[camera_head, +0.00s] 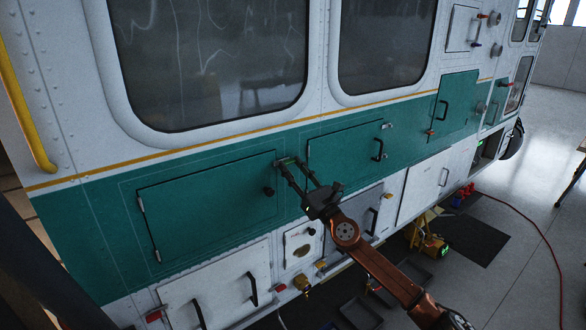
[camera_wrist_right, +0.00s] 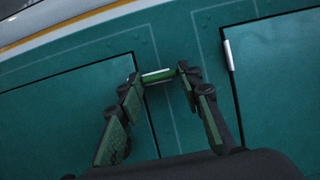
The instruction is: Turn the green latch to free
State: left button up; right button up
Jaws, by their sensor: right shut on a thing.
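The green latch (camera_wrist_right: 158,77) is a small bar at the upper corner of a green hatch door (camera_head: 205,208) on the vehicle's side. It also shows small in the head view (camera_head: 287,161), partly behind the fingertips. My right gripper (camera_head: 291,165) reaches up to it from the lower right. In the right wrist view the two fingers of my right gripper (camera_wrist_right: 159,80) stand at either end of the latch and are shut on it. The latch lies nearly level in that view. My left gripper does not show.
A second green hatch (camera_head: 345,150) with a black handle (camera_head: 378,150) is just right of the latch. White lower doors, a yellow rail (camera_head: 22,110) and floor trays (camera_head: 360,314) are around. Open floor lies at the right.

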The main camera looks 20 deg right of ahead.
jog(key=shift+a+r+m+h+p, duration=0.1)
jog(key=shift+r+m+h+p, duration=0.15)
jog(key=shift+m+p, duration=0.45)
jog(key=m+h+p, duration=0.2)
jog(key=m+p, duration=0.3)
jog(key=m+h+p, duration=0.2)
jog(key=m+p, duration=0.3)
jog(key=m+g+h+p, duration=0.1)
jog(key=m+h+p, duration=0.2)
jog(key=m+p, duration=0.2)
jog(key=shift+s+a+r+m+p, duration=0.15)
jog(key=shift+a+r+m+p, duration=0.2)
jog(key=shift+p, duration=0.2)
jog(key=m+g+p, duration=0.1)
jog(key=m+p, duration=0.1)
jog(key=shift+m+h, duration=0.35)
jog(key=shift+f+m+g, duration=0.1)
jog(key=shift+m+g, duration=0.3)
jog(key=shift+m, duration=0.8)
jog(key=shift+m+p, duration=0.3)
jog(key=o, duration=1.2)
jog(key=shift+c, duration=0.2)
